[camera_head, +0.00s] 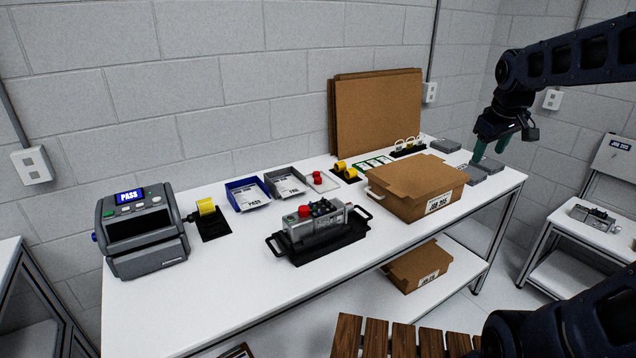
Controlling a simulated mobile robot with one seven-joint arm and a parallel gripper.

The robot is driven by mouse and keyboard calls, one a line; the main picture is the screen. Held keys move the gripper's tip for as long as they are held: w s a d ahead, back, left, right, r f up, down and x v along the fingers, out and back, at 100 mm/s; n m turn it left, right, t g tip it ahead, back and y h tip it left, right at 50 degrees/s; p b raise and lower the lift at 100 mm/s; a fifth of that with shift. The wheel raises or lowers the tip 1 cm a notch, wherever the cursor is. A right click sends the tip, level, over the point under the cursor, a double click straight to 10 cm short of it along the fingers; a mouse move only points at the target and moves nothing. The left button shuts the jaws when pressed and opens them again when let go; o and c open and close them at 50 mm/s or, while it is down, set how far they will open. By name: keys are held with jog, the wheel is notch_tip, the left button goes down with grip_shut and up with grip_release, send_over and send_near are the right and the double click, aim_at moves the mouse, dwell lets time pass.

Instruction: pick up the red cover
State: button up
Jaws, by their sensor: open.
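Two small red pieces are in view, and I cannot tell which is the red cover. One red piece (304,211) sits on the left end of a grey servo unit (318,231), which rests in a black handled tray (283,254). The other red piece (317,177) lies farther back on a small pale plate (327,186). My gripper (489,152), with green fingers, is open and looks empty. It hangs at the table's right end, above or near flat grey blocks (487,168), far right of both red pieces.
A cardboard box (415,190) stands between my gripper and the servo unit. A grey tester reading PASS (142,232) is at left. Blue (245,194) and grey (284,182) bins line the back. The table's (240,290) front left is clear.

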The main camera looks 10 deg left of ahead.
jog(key=w+a+n, duration=0.7)
jog(key=w+a, duration=0.3)
jog(key=w, duration=0.5)
jog(key=n, duration=2)
send_over(318, 179)
jog(key=s, duration=0.2)
jog(key=shift+h, duration=0.3)
notch_tip(318, 179, down, 30)
jog(key=shift+a+f, duration=0.1)
jog(key=shift+f, duration=0.15)
jog(key=shift+a+x, duration=0.15)
jog(key=shift+x, duration=1.2)
jog(key=shift+a+x, duration=0.15)
jog(key=shift+x, duration=1.2)
jog(key=c, duration=1.1)
